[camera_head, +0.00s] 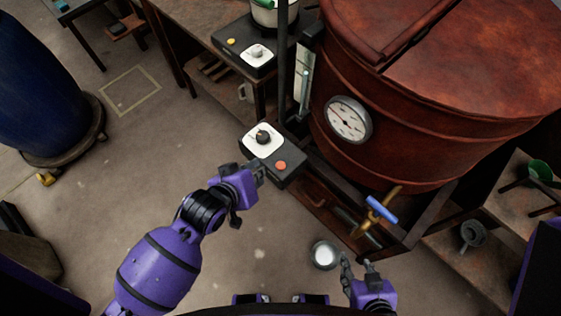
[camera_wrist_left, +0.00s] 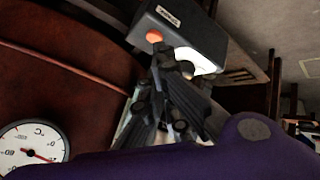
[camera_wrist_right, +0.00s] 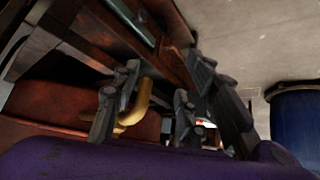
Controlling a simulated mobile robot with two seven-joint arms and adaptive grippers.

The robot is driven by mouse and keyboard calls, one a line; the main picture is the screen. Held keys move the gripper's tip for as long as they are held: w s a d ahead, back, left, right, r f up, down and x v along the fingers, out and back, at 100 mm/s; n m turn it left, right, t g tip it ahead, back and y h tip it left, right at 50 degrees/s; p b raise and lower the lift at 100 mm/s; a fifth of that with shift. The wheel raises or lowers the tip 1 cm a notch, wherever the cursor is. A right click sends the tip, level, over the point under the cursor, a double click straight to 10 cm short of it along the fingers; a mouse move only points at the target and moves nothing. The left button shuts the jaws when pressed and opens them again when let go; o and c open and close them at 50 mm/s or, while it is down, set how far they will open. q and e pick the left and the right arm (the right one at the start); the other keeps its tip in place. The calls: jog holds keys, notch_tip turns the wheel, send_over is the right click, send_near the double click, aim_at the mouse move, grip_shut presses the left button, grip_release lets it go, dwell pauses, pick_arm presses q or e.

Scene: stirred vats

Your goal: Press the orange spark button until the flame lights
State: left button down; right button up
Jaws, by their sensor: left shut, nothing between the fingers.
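The orange spark button (camera_head: 281,165) sits on the front of a black control box (camera_head: 292,178) with a white dial plate and dark knob (camera_head: 263,137). My left gripper (camera_head: 260,172) is shut and empty, at the box's left edge, just left of the button. In the left wrist view the orange button (camera_wrist_left: 154,36) shows just above the fingertips (camera_wrist_left: 162,56); I cannot tell whether they touch it. My right gripper (camera_head: 359,266) is open and empty, low near the vat's tap; its spread fingers show in the right wrist view (camera_wrist_right: 146,105). I see no flame.
A red-brown vat (camera_head: 440,120) with a round gauge (camera_head: 348,120) stands behind the box. A brass tap with a blue handle (camera_head: 381,208) sticks out below it. A small metal cup (camera_head: 325,254) is left of my right gripper.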

pick_arm(q)
notch_tip(320, 180, up, 3)
jog(key=b, duration=0.3)
send_over(277, 162)
jog(key=shift+w+a+r+n+h, duration=0.1)
jog(key=shift+w+r+n+h, duration=0.2)
jog(key=shift+r+n, duration=0.2)
pick_arm(e)
jog(key=f, duration=0.3)
jog(key=shift+w+d, duration=0.2)
pick_arm(q)
jog(key=shift+f, duration=0.1)
pick_arm(e)
jog(key=shift+f, duration=0.1)
pick_arm(q)
notch_tip(277, 162, down, 7)
jog(key=b, duration=0.8)
jog(key=shift+s+b, duration=0.1)
jog(key=shift+b, duration=0.2)
jog(key=shift+f, duration=0.8)
pick_arm(e)
notch_tip(277, 162, down, 8)
jog(key=s, duration=0.2)
jog(key=shift+s+a+r+g, duration=0.15)
jog(key=shift+a+r+g, duration=0.15)
jog(key=shift+a, duration=0.1)
